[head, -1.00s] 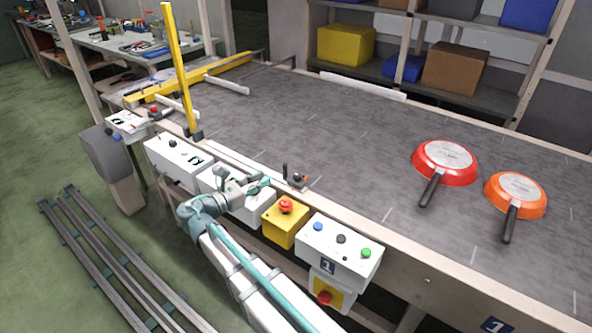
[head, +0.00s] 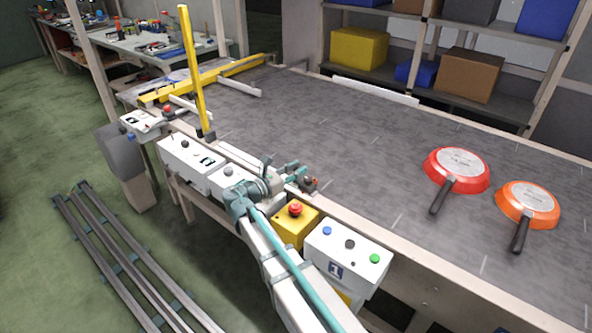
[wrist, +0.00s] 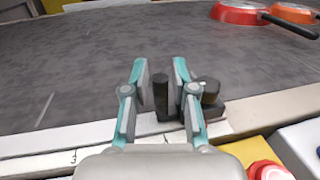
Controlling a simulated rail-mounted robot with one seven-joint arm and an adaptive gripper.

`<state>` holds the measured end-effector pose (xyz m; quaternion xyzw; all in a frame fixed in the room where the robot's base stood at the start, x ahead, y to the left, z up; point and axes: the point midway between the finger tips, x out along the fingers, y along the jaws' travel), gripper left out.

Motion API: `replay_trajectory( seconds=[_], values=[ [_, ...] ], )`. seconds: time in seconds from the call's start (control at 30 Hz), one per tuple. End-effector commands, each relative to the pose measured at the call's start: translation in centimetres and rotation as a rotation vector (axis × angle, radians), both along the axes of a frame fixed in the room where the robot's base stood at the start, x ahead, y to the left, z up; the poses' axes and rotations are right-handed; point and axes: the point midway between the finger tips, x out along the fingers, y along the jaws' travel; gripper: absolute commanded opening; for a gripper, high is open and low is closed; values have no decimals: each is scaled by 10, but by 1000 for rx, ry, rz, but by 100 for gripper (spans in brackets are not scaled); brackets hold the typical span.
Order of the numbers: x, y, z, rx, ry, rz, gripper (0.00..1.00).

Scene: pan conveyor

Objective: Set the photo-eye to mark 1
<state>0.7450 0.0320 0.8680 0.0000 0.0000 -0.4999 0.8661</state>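The photo-eye (head: 309,184) is a small dark unit on the pale rail along the conveyor's near edge. In the wrist view its dark upright post (wrist: 161,94) stands on a black base (wrist: 212,110), with a round dark knob (wrist: 208,90) to the right. My gripper (head: 282,169) is at the photo-eye's left in the head view. In the wrist view my gripper (wrist: 161,72) is open, and the post appears between its two fingers. I see no clear contact. A printed 3 (wrist: 73,157) shows on the rail at the left; I cannot make out a rail mark 1.
A red pan (head: 456,170) and an orange pan (head: 528,203) lie upside down on the belt (head: 350,140) at the right. A yellow box with a red button (head: 296,222) and a white button box labelled 1 (head: 348,255) sit below the rail. The belt's middle is clear.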

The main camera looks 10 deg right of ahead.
Motion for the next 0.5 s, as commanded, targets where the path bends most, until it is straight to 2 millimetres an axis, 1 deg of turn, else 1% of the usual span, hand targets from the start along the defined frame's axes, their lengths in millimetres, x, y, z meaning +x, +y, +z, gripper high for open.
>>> replay_trajectory(
  seconds=[0.07, 0.2, 0.23, 0.5],
  values=[
    [0, 0, 0, 0, 0, 0, 25],
    [0, 0, 0, 0, 0, 0, 1],
    [0, 0, 0, 0, 0, -1, 0],
    [0, 0, 0, 0, 0, -1, 0]
  ],
)
